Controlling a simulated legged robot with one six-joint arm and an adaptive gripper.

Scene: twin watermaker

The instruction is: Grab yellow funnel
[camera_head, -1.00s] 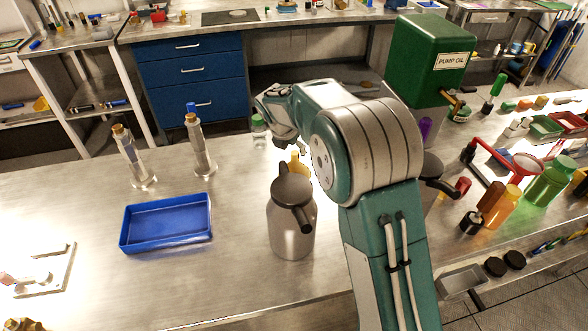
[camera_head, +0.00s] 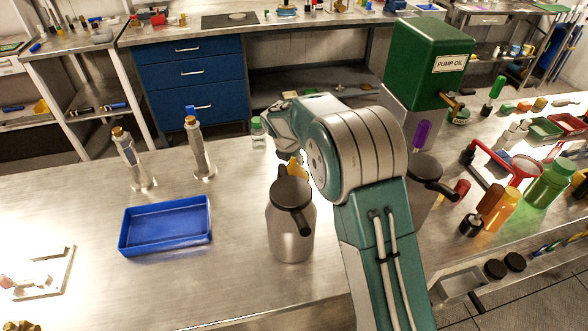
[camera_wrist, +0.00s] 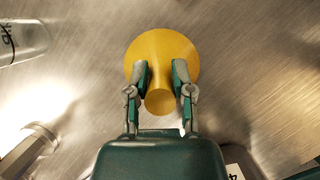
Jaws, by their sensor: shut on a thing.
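The yellow funnel (camera_wrist: 162,50) is in the middle of the wrist view, its wide round cone beyond the fingers and its narrow end toward the camera. My gripper (camera_wrist: 161,78) has one finger on each side of the funnel's narrow part and is shut on it. In the head view a little of the yellow funnel (camera_head: 297,169) shows behind the silver pitcher, below my gripper (camera_head: 288,155); my arm and the pitcher hide most of it. I cannot tell if the funnel touches the bench.
A silver pitcher with a black lid (camera_head: 290,225) stands close in front of the funnel. A blue tray (camera_head: 140,243) and two clear cylinders (camera_head: 200,150) are to the left. A clear bottle (camera_head: 257,133) is near the gripper. A green pump oil tank (camera_head: 425,65) stands right.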

